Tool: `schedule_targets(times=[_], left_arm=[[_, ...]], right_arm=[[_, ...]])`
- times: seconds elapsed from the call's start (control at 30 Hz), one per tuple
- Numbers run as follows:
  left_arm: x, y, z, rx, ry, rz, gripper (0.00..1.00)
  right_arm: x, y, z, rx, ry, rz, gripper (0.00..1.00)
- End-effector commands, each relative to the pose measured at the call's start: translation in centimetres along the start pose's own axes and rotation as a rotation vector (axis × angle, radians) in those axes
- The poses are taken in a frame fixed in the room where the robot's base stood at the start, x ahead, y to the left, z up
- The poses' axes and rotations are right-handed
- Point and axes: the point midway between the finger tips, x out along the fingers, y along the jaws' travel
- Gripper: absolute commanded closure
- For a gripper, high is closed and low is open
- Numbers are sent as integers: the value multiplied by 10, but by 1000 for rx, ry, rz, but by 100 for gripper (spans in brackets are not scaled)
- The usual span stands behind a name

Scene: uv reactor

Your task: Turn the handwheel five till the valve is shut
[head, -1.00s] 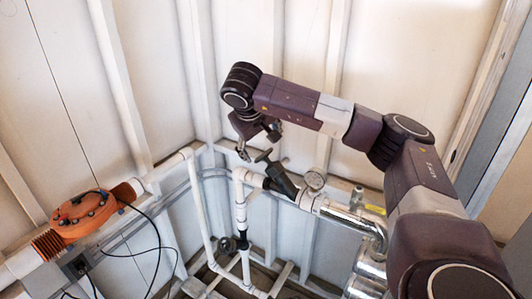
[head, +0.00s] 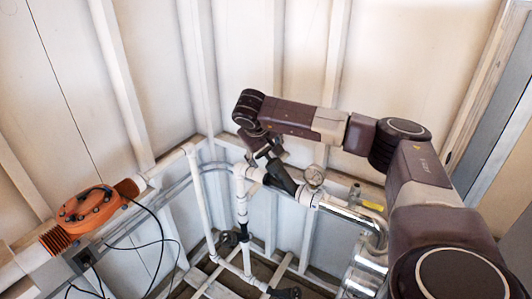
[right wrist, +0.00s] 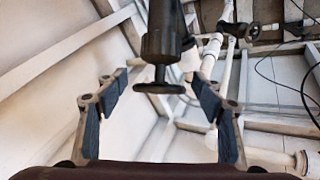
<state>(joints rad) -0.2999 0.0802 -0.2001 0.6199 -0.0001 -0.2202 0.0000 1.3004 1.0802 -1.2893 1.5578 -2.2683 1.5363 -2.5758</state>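The handwheel (right wrist: 160,88) is a small dark wheel on the stem of a black valve (right wrist: 161,35), seen in the right wrist view. In the head view the black valve (head: 281,178) sits at a slant on the white pipe, and its wheel is mostly hidden by my gripper. My right gripper (right wrist: 159,78) is open, one finger on each side of the handwheel with gaps between. In the head view my right gripper (head: 266,150) is at the upper end of the valve. I cannot read a number on the wheel. My left gripper is not in view.
A pressure gauge (head: 314,176) stands close to the right of the valve. Another dark handwheel (head: 229,240) is lower on the pipes. An orange flanged unit (head: 90,212) with black cables is at the left. A shiny metal pipe (head: 355,215) runs right. Ribbed walls stand behind.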

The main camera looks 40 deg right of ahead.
Motion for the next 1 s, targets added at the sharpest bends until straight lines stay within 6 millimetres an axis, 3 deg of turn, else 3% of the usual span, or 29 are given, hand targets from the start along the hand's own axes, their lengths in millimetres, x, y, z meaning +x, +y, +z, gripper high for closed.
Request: schedule_targets(times=[0.3, 0.67, 1.0], left_arm=[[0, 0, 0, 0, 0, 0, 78], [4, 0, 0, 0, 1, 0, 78], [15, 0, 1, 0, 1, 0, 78]], right_arm=[[0, 0, 0, 0, 0, 0, 72], [0, -4, 0, 32, 0, 65, 72], [2, -12, -2, 158, 3, 297, 72]])
